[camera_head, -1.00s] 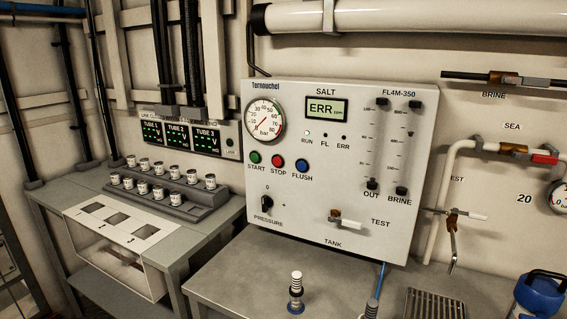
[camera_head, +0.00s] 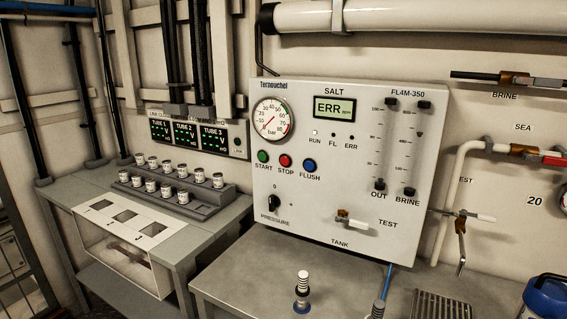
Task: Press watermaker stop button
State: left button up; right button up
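The watermaker panel (camera_head: 345,200) is a white box on the wall in the middle of the head view. Its red STOP button (camera_head: 286,160) sits between the green START button (camera_head: 263,156) and the blue FLUSH button (camera_head: 309,165). A round pressure gauge (camera_head: 273,119) is above the buttons. The display (camera_head: 334,108) reads ERR, and the RUN lamp (camera_head: 315,132) looks lit white. A black PRESSURE knob (camera_head: 274,202) is below the buttons. Neither of my grippers is in view.
A grey bench (camera_head: 245,267) stands below the panel, with a small striped fitting (camera_head: 302,290) and a drain grille (camera_head: 440,306) on it. At left, a table with a slotted white plate (camera_head: 124,221) holds a stepped rack of several small jars. Valves and pipes are at right.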

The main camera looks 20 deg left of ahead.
aim_at(285, 161)
jog(key=z, duration=0.2)
jog(key=j+z, duration=0.4)
jog(key=k+j+z, duration=0.15)
jog(key=j+z, duration=0.3)
jog(key=k+j, duration=0.1)
jog(key=j, duration=0.25)
jog(key=k+j+z, duration=0.1)
jog(key=j, duration=0.25)
jog(key=k+j, duration=0.15)
jog(key=j, duration=0.25)
